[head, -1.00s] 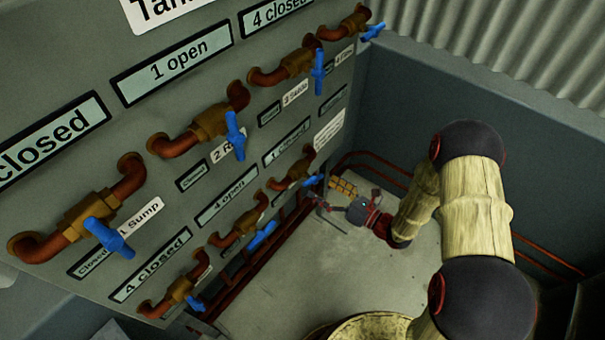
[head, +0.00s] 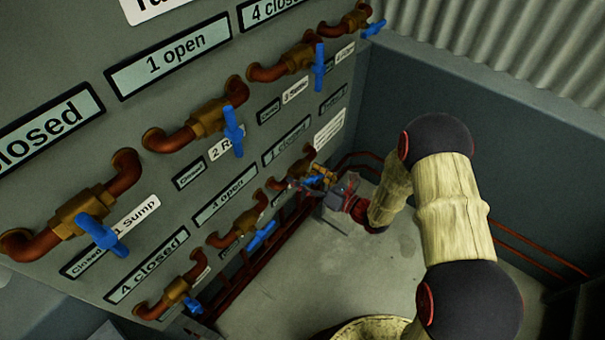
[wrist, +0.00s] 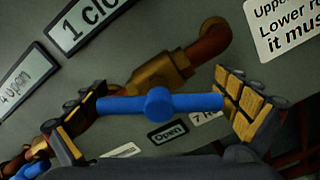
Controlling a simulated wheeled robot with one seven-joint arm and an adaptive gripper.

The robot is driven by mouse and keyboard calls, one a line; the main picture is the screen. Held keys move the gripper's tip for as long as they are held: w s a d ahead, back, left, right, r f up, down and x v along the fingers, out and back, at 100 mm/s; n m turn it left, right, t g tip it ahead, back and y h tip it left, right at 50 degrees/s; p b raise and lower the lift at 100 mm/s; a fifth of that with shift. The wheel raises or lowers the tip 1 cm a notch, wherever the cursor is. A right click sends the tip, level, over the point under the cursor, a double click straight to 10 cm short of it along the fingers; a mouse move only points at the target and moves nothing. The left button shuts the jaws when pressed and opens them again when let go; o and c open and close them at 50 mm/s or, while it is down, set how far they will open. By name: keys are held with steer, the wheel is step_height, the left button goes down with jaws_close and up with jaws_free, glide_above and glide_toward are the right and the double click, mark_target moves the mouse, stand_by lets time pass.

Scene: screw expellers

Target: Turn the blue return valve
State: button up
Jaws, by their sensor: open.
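A blue valve handle (wrist: 160,104) on a brass valve body (wrist: 160,78) fills the middle of the wrist view. It is the right-hand valve of the lower row in the head view. In the head view my gripper (head: 316,184) is at the panel, partly covering this valve. A blue handle (head: 233,130) beside a tag starting "2 R" is in the upper row.
The grey panel (head: 75,165) carries two rows of copper pipes with blue handles. The nearest upper one (head: 101,236) is tagged "1 Sump". Red pipes run below the panel and along the wall. The pale floor (head: 370,265) is mostly clear.

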steer(key=shift+c, duration=1.2)
steer(key=c, duration=1)
